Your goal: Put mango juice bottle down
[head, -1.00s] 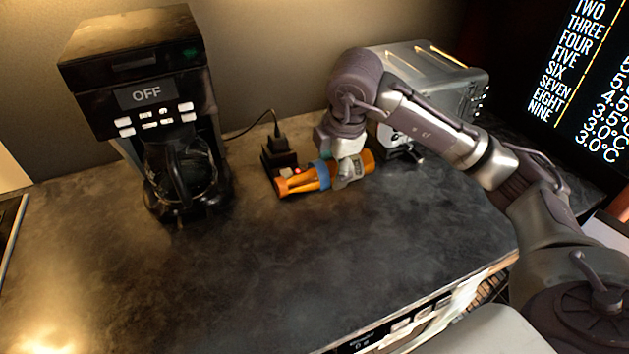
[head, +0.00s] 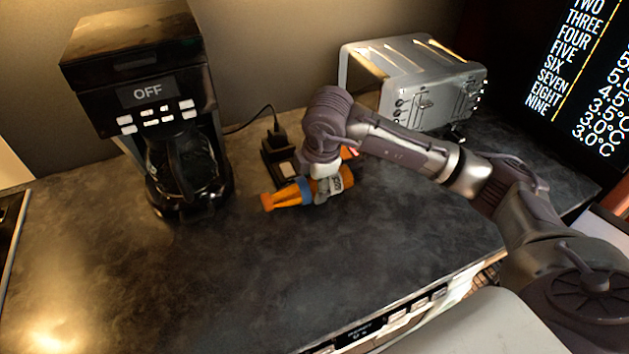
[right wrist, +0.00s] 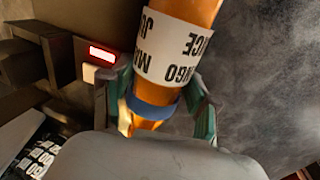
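The mango juice bottle (head: 289,196) is orange with a blue band and a white label, and it is tilted to nearly lying in the head view. Its neck points left, over or on the dark counter; I cannot tell whether it touches. In the right wrist view the bottle (right wrist: 178,60) shows its upside-down "MANGO JUICE" label. My right gripper (head: 323,185) is shut on the bottle, with teal-padded fingers (right wrist: 158,105) on both sides near the blue band. The arm hides part of the bottle. My left gripper is not in view.
A black coffee maker (head: 135,75) with a glass pot stands left on the counter (head: 220,270). A black socket block (head: 280,160) with a plug sits behind the bottle. A silver toaster (head: 420,75) stands at the back right. The counter's front middle is clear.

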